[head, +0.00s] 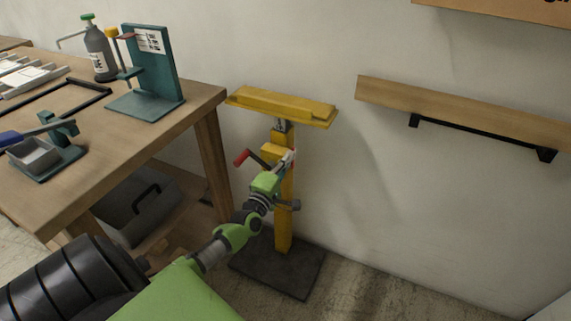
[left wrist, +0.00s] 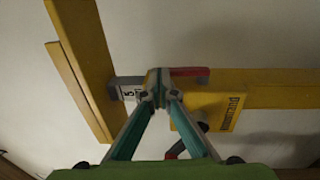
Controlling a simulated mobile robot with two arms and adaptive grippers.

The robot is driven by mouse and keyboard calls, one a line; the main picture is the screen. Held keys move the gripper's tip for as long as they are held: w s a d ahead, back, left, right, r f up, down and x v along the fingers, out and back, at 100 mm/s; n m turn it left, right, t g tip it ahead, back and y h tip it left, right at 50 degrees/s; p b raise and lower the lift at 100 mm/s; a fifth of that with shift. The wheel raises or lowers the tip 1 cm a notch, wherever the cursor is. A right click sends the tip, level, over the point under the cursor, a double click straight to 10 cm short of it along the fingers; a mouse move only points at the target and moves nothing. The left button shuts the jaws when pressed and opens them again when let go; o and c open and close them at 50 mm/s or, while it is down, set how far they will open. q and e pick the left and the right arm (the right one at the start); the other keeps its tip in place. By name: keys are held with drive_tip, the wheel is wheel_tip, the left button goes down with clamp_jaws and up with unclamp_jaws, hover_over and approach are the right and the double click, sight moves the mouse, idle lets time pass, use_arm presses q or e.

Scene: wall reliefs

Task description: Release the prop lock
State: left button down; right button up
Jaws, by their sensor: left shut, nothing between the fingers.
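The prop is a yellow post (head: 284,228) on a dark base plate (head: 282,268), with a flat yellow head bar (head: 283,105) on top. A yellow collar (left wrist: 213,105) sits on the post. A red lever (left wrist: 188,72) shows at the collar beside my fingertips in the left wrist view. A red-gripped handle (head: 242,157) sticks out to the left of the post in the head view. My left gripper (head: 289,158) is shut and empty in front of the collar; it also shows in the left wrist view (left wrist: 158,90). Touching cannot be told. My right gripper is out of view.
A wooden workbench (head: 150,145) stands left of the prop, bearing a green stand (head: 153,70), a bottle (head: 100,55) and a grey tray (head: 35,155). A grey bin (head: 135,207) is beneath.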

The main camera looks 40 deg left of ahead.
use_arm(q)
drive_tip(key=v, duration=1.2)
